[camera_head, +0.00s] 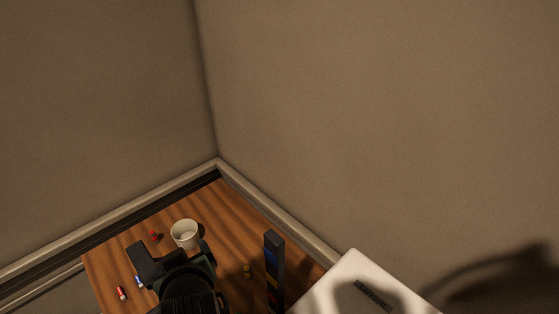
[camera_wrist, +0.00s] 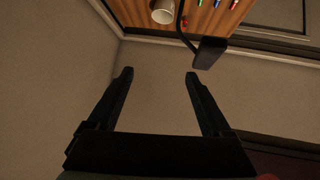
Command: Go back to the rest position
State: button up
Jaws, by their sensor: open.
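My gripper (camera_wrist: 159,75) is open and empty in the wrist view, its two dark fingers spread wide with only bare wall between them. In the head view, dark parts of my arm (camera_head: 188,287) cover the middle of the wooden desk (camera_head: 225,205). Where the fingertips are in that view is hard to tell. A white cup (camera_head: 185,231) stands upright just behind my arm. It also shows at the top of the wrist view (camera_wrist: 163,13), apart from the fingers.
A red marker (camera_head: 121,293), a blue marker (camera_head: 139,282) and a small red object (camera_head: 154,236) are on the desk's left. A dark upright block (camera_head: 274,262) with coloured patches stands right of my arm. A white surface (camera_head: 345,272) lies farther right. Walls meet behind the desk.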

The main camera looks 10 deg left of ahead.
jog(key=w+d+r+m+t+b, duration=0.1)
jog(key=w+d+r+t, duration=0.15)
jog(key=r, duration=0.55)
jog(key=w+d+r+m+t+h+b, duration=0.1)
jog(key=d+r+m+t, duration=0.1)
jog(key=d+r+t, duration=0.35)
jog(key=w+d+r+m+t+b, duration=0.1)
jog(key=w+d+r+t+b, duration=0.1)
jog(key=r, duration=0.7)
jog(key=s+d+r+m+t+h+b, duration=0.1)
jog(key=s+d+r+t, duration=0.3)
jog(key=r, duration=0.6)
jog(key=s+d+r+m+t+h+b, duration=0.1)
jog(key=s+d+r+m+t+h, duration=0.2)
jog(key=s+d+r, duration=0.3)
notch_tip(320, 180, up, 4)
jog(key=shift+s+d+f+t+h+b, duration=0.1)
jog(key=shift+s+d+t+h+b, duration=0.25)
jog(key=shift+s+t, duration=0.5)
